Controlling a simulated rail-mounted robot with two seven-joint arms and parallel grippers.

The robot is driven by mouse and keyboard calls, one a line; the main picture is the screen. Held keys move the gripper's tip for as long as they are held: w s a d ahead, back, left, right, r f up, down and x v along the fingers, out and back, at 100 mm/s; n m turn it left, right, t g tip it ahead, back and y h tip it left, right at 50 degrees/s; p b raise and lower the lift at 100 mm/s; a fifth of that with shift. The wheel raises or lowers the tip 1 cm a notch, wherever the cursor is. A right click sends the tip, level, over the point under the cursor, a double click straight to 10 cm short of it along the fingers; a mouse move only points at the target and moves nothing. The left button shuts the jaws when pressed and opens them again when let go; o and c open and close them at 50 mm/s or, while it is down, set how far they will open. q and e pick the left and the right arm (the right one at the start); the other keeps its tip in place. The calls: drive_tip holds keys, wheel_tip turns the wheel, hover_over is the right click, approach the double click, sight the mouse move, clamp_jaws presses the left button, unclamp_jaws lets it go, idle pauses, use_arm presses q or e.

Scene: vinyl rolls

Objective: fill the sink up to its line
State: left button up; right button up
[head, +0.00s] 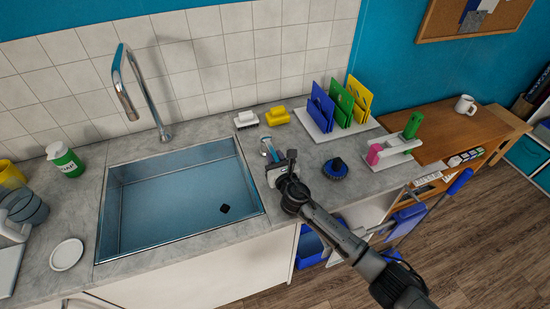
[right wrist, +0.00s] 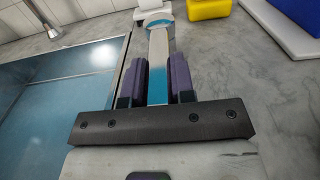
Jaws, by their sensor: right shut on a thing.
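The steel sink (head: 125,205) is set into the counter, with a bluish inside. I cannot tell if it holds water or make out a fill line. My right gripper (head: 272,164) is at the sink's right edge. In the right wrist view its purple fingers (right wrist: 158,75) are shut on a flat teal-and-silver handle (right wrist: 158,42). The handle's far end shows in the head view (head: 265,142). My left gripper is out of view.
A white brush (head: 246,119) and yellow sponge (head: 277,116) lie behind the gripper. A dark blue scrubber (head: 335,168) and a rack of coloured boards (head: 340,105) stand right. A soap bottle (head: 65,160), bowls (head: 25,207) and a white dish (head: 66,254) are left.

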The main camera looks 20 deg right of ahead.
clamp_jaws()
drive_tip(key=shift+d+n+y, duration=0.65)
drive_tip(key=shift+n+y, duration=0.15)
drive_tip(key=shift+y, duration=0.5)
drive_tip(key=o, duration=0.8)
unclamp_jaws()
drive_tip(key=s, duration=0.4)
drive_tip(key=s+d, duration=0.1)
drive_tip(key=s, duration=0.8)
drive_tip(key=shift+s+d, duration=0.3)
drive_tip(key=shift+d, duration=0.1)
